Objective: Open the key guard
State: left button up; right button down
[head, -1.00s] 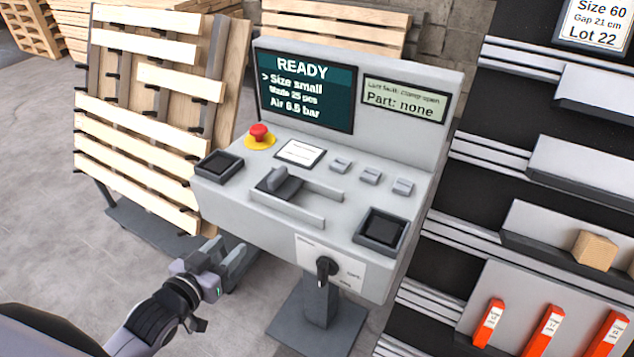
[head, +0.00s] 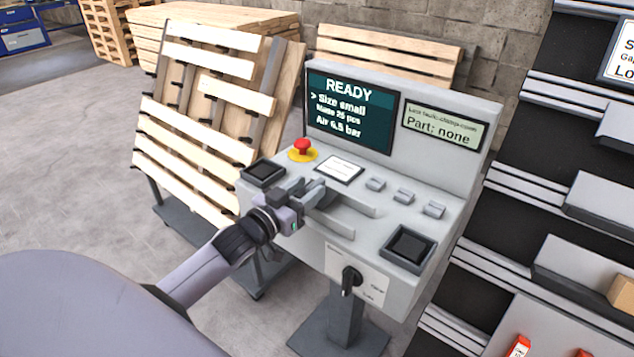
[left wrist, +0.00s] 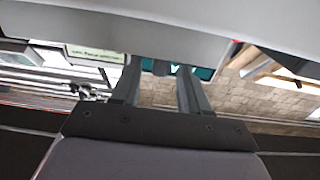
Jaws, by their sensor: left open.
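The grey console (head: 400,277) stands in the middle of the head view. On its sloping top, a guide with two grey side rails (head: 345,203) held a raised grey block, now largely hidden by my gripper. I cannot tell for sure which part is the key guard. A black rotary switch (head: 350,281) sits on a white label plate on the front face. My left gripper (head: 314,190) is open at the left end of the rails. Contact cannot be told. In the left wrist view its two fingers (left wrist: 160,88) stand apart, with nothing clearly held between them. My right gripper is not in view.
A red emergency button (head: 302,147) stands behind my left gripper. The screen (head: 348,112) reads READY. Dark shelving (head: 530,150) stands close on the right.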

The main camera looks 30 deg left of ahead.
aim_at(307, 189)
pick_arm(q)
jog(key=shift+w+d, duration=0.2)
jog(key=shift+w, duration=1.55)
grip_shut()
